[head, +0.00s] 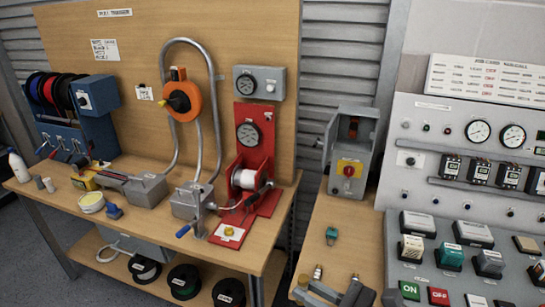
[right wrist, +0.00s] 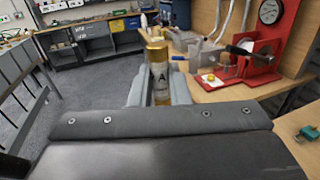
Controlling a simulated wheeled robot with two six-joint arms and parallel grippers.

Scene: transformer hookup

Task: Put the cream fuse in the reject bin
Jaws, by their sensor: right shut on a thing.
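My right gripper (head: 318,287) is at the bottom of the head view, over the front of the right-hand bench. It is shut on the cream fuse (right wrist: 160,85), a small upright cylinder with a gold cap and a pale label marked "A". The fuse stands between the two grey fingers in the right wrist view, its lower end hidden by the gripper. Only its small top end (head: 318,271) shows in the head view. My left gripper is not in view. I cannot make out the reject bin in either view.
A teal part (head: 332,235) lies on the right bench, near a grey switch box (head: 350,150). A panel (head: 450,190) with gauges and buttons stands at the right. The left bench holds a red winding stand (head: 250,150). Open floor (right wrist: 90,85) shows beyond the gripper.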

